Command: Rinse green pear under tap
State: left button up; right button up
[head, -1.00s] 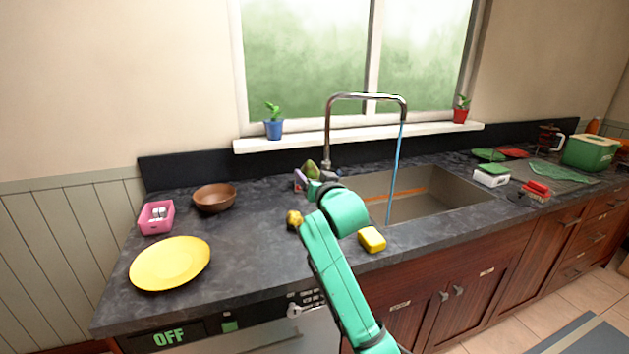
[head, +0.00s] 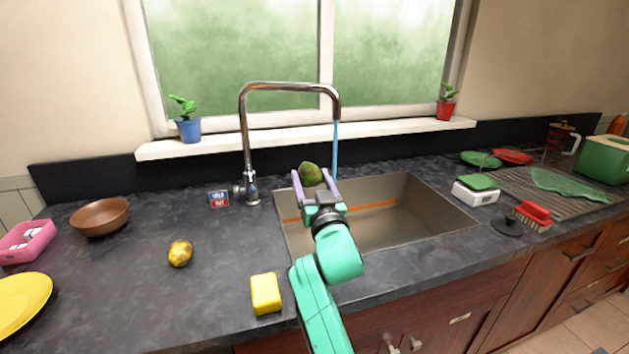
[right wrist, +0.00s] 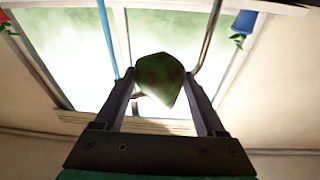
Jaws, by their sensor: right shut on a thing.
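The green pear (head: 311,174) is held between the fingers of my right gripper (head: 316,183) in the head view, over the left part of the sink (head: 425,202). The pear also shows between the two fingers in the right wrist view (right wrist: 160,78). The tap (head: 291,87) arches over the sink, and a thin blue stream of water (head: 335,150) falls from its spout. The stream is close beside the pear, to its right in the head view. My left gripper is not in view.
A yellow sponge (head: 265,293) and a yellow mottled fruit (head: 180,253) lie on the counter left of the sink. A brown bowl (head: 100,217) is farther left.

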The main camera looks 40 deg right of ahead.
jog(key=shift+w+d, duration=0.3)
jog(key=shift+d, duration=0.1)
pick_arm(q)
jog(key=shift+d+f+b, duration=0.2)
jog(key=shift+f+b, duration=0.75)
pick_arm(e)
jog(key=w+d+f, duration=0.2)
jog(key=w+d, duration=0.4)
jog(key=d, duration=0.4)
jog(key=shift+w+d+f, duration=0.2)
jog(key=shift+w+f, duration=0.05)
jog(key=shift+f, duration=0.1)
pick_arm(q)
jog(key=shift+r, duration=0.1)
pick_arm(e)
jog(key=shift+s, duration=0.1)
pick_arm(q)
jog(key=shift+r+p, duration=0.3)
jog(key=shift+p, duration=0.1)
pick_arm(e)
jog(key=shift+s+d, duration=0.3)
jog(key=shift+s, duration=0.15)
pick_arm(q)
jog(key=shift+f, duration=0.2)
pick_arm(e)
jog(key=shift+w+a, duration=0.35)
jog(key=shift+w, duration=0.2)
